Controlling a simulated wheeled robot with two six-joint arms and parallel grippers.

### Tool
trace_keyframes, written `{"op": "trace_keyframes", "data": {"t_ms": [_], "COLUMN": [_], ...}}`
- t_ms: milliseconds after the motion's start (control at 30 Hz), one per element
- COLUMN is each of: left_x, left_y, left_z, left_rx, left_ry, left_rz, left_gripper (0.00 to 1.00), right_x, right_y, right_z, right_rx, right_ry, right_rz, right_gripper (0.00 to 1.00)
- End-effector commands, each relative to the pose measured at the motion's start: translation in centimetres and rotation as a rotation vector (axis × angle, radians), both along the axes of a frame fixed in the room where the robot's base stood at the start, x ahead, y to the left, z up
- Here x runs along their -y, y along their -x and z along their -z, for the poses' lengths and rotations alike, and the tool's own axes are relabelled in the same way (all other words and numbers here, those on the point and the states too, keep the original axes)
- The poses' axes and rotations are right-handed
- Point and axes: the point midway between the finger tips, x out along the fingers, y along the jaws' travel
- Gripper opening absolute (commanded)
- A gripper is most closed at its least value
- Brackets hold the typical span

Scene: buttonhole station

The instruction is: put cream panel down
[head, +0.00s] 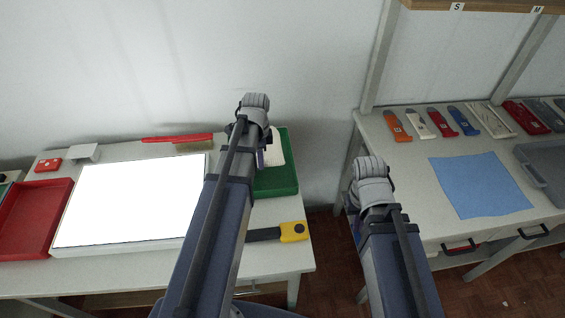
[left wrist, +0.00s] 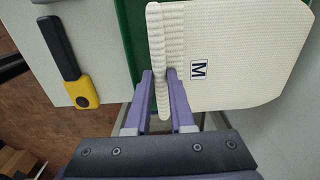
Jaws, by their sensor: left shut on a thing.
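The cream panel (left wrist: 240,50) is a ribbed knitted piece with an "M" label and a folded thick edge. In the left wrist view my left gripper (left wrist: 163,75) is shut on that folded edge. In the head view part of the cream panel (head: 275,148) shows over the green board (head: 278,182), behind my left arm. Its height over the board is hard to judge. My left gripper (head: 262,157) is mostly hidden there by my arm. My right arm is near the gap between the tables; its fingers cannot be made out.
A bright white panel (head: 130,200) and a red tray (head: 35,218) are on the left table. A yellow-and-black tool (head: 292,231) lies near its front right corner. The right table holds a blue cloth (head: 480,185), a grey tray (head: 545,165) and several coloured pieces along the back.

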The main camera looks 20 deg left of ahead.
Motion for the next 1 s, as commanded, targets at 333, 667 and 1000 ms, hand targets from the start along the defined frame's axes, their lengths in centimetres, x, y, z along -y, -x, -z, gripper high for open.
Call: {"op": "trace_keyframes", "data": {"t_ms": [333, 667, 1000], "left_x": [0.0, 0.0, 0.0], "left_y": [0.0, 0.0, 0.0], "left_z": [1.5, 6.2, 7.2], "left_rx": [0.000, 0.000, 0.000], "left_ry": [0.000, 0.000, 0.000], "left_rz": [-0.002, -0.002, -0.001], "left_gripper": [0.00, 0.00, 0.00], "right_x": [0.0, 0.0, 0.0], "right_y": [0.0, 0.0, 0.0], "right_z": [1.5, 6.2, 7.2], "right_rx": [0.000, 0.000, 0.000], "right_ry": [0.000, 0.000, 0.000], "right_rz": [0.000, 0.000, 0.000], "right_gripper": [0.00, 0.00, 0.00]}}
